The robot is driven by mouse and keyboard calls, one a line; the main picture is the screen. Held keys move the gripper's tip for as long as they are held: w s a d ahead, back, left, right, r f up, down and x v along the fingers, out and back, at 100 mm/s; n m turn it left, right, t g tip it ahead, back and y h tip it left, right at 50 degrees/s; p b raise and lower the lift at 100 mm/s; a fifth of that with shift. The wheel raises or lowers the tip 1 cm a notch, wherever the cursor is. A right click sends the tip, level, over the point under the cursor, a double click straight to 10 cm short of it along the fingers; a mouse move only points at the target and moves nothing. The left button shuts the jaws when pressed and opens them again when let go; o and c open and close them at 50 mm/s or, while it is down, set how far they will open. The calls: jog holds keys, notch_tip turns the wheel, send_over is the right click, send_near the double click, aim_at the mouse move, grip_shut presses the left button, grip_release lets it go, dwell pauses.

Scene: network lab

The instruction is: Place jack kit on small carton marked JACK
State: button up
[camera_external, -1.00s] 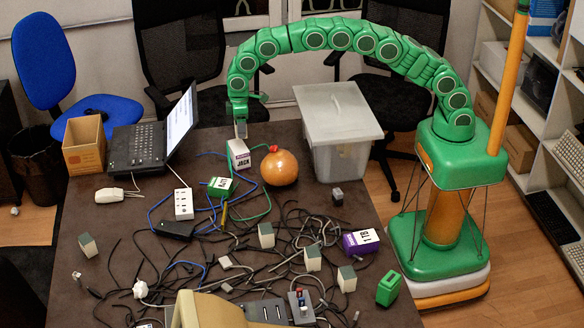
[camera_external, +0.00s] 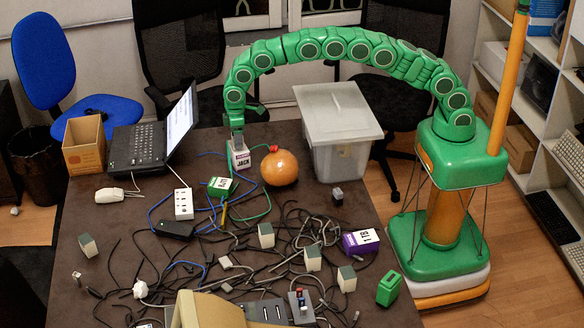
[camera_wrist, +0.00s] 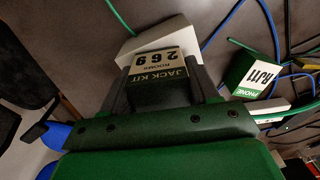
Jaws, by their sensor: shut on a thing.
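The jack kit (camera_wrist: 165,70) is a small dark block with a cream label reading "JACK KIT 269 ROOMS", upside down in the wrist view. My gripper (camera_wrist: 160,85) is shut on it. A pale box face (camera_wrist: 158,38), likely this carton's top, shows just beyond the kit in the wrist view. I cannot tell whether the kit touches the carton. In the external view the fingers mostly hide the kit.
An orange round object (camera_external: 280,168) stands close to the carton's right. A laptop (camera_external: 150,145) is to its left. A green-white RJ11 carton (camera_external: 220,187) and cables lie in front. A lidded clear bin (camera_external: 338,135) stands at the back right.

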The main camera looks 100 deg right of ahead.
jog(key=shift+f, duration=0.1)
jog(key=o, duration=1.1)
